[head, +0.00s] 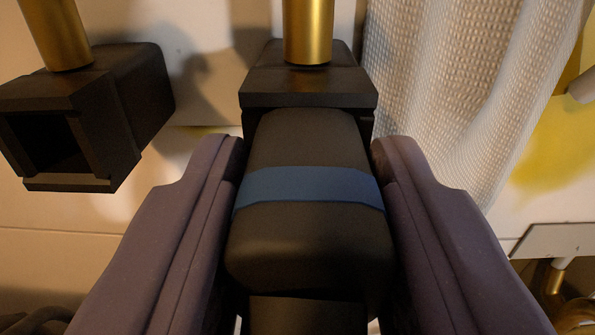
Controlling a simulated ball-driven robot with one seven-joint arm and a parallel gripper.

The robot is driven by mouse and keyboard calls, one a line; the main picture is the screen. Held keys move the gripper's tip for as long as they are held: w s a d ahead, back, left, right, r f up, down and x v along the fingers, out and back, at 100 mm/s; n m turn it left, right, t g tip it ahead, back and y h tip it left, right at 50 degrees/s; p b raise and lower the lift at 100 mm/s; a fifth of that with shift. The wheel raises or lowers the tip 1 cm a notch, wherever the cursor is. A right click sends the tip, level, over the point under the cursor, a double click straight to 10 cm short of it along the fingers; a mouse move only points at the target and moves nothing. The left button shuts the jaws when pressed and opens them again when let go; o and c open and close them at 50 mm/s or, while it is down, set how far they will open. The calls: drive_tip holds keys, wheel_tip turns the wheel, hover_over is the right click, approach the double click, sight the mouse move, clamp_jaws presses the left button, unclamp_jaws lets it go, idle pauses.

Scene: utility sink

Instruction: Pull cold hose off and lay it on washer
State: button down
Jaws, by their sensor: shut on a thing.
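The cold hose's dark end (310,238) has a blue band (308,188) around it and fills the middle of the head view. My gripper (308,150) is shut on it, with one purple-grey finger on each side of the band. The hose end's far side meets a black square fitting (308,88) under a gold pipe (308,30). I cannot tell how deep it sits in the fitting. The lower hose is mostly hidden behind the end piece. The washer cannot be made out.
A second black fitting (85,110) with an empty square opening hangs from a gold pipe (55,35) at left. A white textured cloth (450,90) hangs close at right. A pale plate with gold parts (555,240) is at lower right.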

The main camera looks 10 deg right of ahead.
sight(315, 303)
drive_tip(key=shift+s+a+b, duration=0.2)
drive_tip(key=shift+s+b, duration=0.05)
drive_tip(key=shift+s, duration=0.75)
drive_tip(key=shift+s+a+b, duration=0.15)
drive_tip(key=shift+s+b, duration=0.15)
drive_tip(key=shift+s, duration=0.65)
drive_tip(key=shift+s+a+b, duration=0.2)
drive_tip(key=shift+s+b, duration=0.05)
drive_tip(key=shift+s, duration=0.75)
